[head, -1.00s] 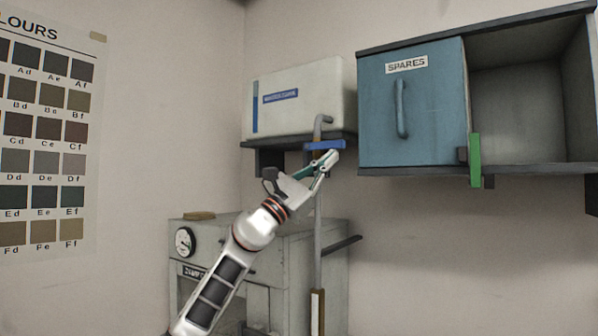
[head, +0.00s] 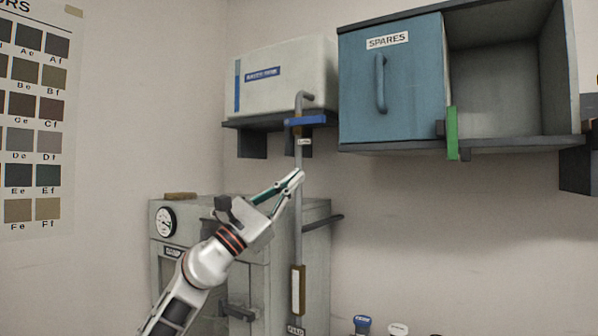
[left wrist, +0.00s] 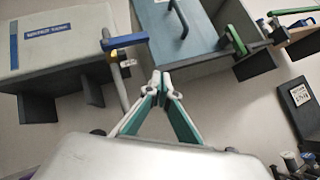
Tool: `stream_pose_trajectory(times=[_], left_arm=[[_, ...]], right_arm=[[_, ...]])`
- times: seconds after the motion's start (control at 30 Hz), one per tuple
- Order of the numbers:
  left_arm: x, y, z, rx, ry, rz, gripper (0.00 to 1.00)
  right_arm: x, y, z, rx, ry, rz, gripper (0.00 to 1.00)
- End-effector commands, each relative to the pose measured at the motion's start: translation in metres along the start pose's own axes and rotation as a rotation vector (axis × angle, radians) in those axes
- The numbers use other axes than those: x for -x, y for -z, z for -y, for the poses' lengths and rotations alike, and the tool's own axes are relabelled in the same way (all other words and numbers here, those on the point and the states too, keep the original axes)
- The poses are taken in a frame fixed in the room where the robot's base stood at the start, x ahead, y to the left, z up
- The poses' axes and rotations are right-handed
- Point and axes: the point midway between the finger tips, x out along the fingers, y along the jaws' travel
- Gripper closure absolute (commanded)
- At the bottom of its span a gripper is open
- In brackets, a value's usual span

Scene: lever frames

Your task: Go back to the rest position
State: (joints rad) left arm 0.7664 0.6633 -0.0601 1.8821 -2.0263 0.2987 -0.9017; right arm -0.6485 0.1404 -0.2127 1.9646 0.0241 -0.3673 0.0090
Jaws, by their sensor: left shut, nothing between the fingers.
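My left gripper (head: 297,178) is shut and empty in the head view, in front of the grey vertical pipe and below the blue lever (head: 305,121). The left wrist view shows its fingertips (left wrist: 161,78) together, with clear air around them. The blue lever lies level across the pipe, and it also shows in the left wrist view (left wrist: 124,43). The gripper is apart from the lever. A green lever (head: 452,133) hangs upright at the lower edge of the spares cabinet. My right gripper is in neither view.
A blue-doored spares cabinet (head: 392,85) hangs at the right, its right compartment open. A pale box (head: 285,80) sits on a wall shelf. A grey cabinet (head: 315,255) with a gauge (head: 166,221) stands behind my arm.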

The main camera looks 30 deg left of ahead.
Motion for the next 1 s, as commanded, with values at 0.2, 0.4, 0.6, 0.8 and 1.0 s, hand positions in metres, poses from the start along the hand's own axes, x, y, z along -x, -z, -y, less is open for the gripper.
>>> stream_pose_trajectory(times=[0.2,0.4,0.6,0.8,1.0], left_arm=[[0.005,0.0,0.002,-0.001,0.0,-0.001,1.0],[0.005,0.0,0.002,-0.001,0.0,0.0,1.0],[0.005,0.0,0.002,-0.001,0.0,0.0,1.0],[0.016,0.024,0.026,0.136,0.015,-0.018,1.0],[0.07,0.1,0.107,0.673,0.008,-0.099,1.0]], right_arm=[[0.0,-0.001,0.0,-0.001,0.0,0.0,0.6],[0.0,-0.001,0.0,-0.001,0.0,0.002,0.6],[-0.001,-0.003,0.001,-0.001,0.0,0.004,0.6],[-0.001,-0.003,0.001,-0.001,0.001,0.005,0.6],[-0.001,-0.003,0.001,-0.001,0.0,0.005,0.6]])
